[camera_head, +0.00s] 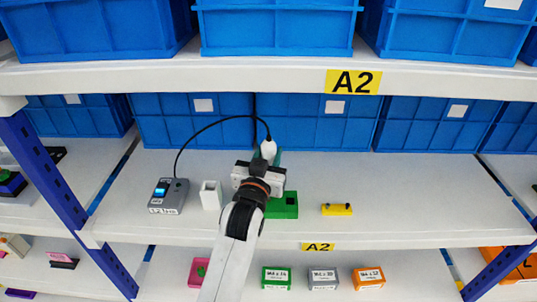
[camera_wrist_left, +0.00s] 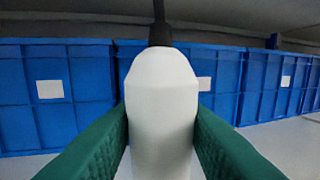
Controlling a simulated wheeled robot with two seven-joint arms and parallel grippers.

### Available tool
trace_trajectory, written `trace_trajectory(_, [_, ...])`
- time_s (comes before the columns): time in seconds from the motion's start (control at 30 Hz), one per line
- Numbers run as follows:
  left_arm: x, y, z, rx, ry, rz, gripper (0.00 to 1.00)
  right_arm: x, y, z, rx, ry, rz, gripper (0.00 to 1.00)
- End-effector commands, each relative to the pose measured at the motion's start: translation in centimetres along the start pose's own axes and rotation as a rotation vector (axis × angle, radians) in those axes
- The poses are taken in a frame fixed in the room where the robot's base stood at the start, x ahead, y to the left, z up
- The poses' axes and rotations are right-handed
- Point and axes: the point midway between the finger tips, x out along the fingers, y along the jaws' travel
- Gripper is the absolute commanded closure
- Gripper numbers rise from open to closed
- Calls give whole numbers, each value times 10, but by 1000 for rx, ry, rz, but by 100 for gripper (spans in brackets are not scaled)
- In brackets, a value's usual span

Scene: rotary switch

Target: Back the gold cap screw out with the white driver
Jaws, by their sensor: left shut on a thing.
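The white driver (camera_head: 268,148) stands roughly upright in my left gripper (camera_head: 267,158), above the shelf, with a black cable at its top. In the left wrist view the green finger pads close on both sides of the white driver body (camera_wrist_left: 160,90); its lower end is out of view. A green block (camera_head: 285,206) with a dark hole lies on the shelf, partly covered by my left arm. I cannot make out the gold cap screw. The driver's tip is hidden behind the gripper, so its contact cannot be told. My right gripper is not in view.
A grey control box (camera_head: 168,196) with a blue display and a white open holder (camera_head: 211,195) stand left of my arm. A small yellow part (camera_head: 337,209) lies to the right. Blue bins (camera_head: 318,122) line the back. The upper shelf (camera_head: 270,72) overhangs. The shelf's right side is clear.

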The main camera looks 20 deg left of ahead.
Motion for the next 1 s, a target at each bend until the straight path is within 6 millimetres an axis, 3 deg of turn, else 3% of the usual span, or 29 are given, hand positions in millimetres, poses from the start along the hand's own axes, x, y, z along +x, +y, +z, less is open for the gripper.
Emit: trace_trajectory(1.0, [1, 0, 0, 1, 8, 0, 100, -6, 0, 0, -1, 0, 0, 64])
